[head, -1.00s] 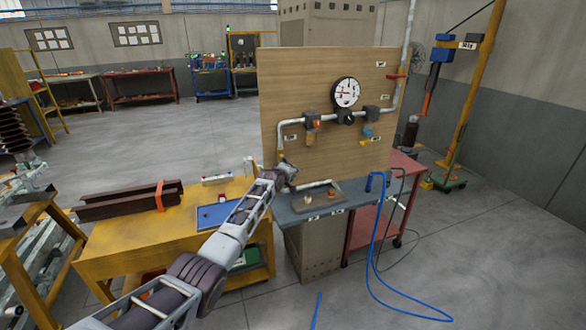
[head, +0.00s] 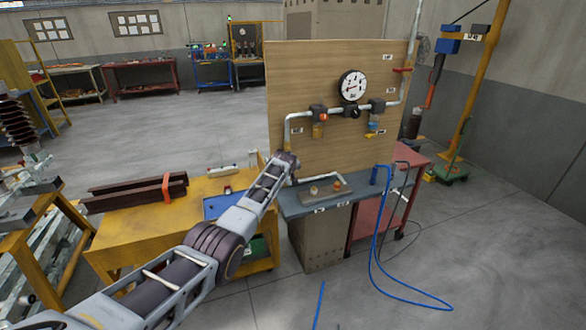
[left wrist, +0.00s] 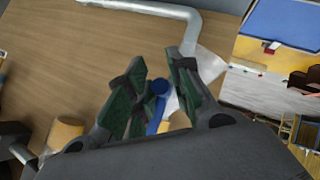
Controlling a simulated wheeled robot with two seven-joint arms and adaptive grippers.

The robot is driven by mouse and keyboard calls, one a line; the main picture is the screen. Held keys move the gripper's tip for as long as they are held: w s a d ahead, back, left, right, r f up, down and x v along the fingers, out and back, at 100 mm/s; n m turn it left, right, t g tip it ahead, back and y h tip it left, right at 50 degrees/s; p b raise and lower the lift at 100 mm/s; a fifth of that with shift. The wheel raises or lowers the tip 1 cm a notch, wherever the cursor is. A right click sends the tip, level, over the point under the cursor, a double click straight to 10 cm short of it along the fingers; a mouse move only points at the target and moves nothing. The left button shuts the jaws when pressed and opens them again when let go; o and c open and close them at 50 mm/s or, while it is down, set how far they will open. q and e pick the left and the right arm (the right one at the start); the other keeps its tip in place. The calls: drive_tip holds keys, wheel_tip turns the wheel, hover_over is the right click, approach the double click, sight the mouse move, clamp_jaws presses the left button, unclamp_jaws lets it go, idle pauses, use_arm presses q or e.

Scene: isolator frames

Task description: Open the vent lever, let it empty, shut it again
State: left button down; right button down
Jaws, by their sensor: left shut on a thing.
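My left gripper (head: 287,161) is at the lower left of the wooden board (head: 340,65), by the bent pipe (head: 291,131). In the left wrist view its green-padded fingers (left wrist: 158,92) are closed around a slim blue lever (left wrist: 161,86) with a round end. The fingers partly cover the lever. In the head view the arm's end hides this lever. A round white gauge (head: 353,84) is on the board; its reading is too small to tell. My right gripper is not in view.
A grey shelf (head: 300,205) juts out below the board. A yellow bench (head: 130,232) with a blue tray stands to the left. A red cart (head: 368,225) stands to the right.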

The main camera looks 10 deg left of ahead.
use_arm(q)
drive_tip(key=shift+a+r, duration=0.25)
drive_tip(key=shift+a, duration=0.15)
drive_tip(key=shift+w+r, duration=0.1)
drive_tip(key=c, duration=1.4)
unclamp_jaws()
drive_tip(key=shift+a, duration=0.1)
drive_tip(key=shift+s+d, duration=0.2)
drive_tip(key=shift+s, duration=0.05)
drive_tip(key=shift+s+d+r, duration=0.15)
drive_tip(key=shift+s, duration=0.2)
drive_tip(key=shift+v, duration=5.35)
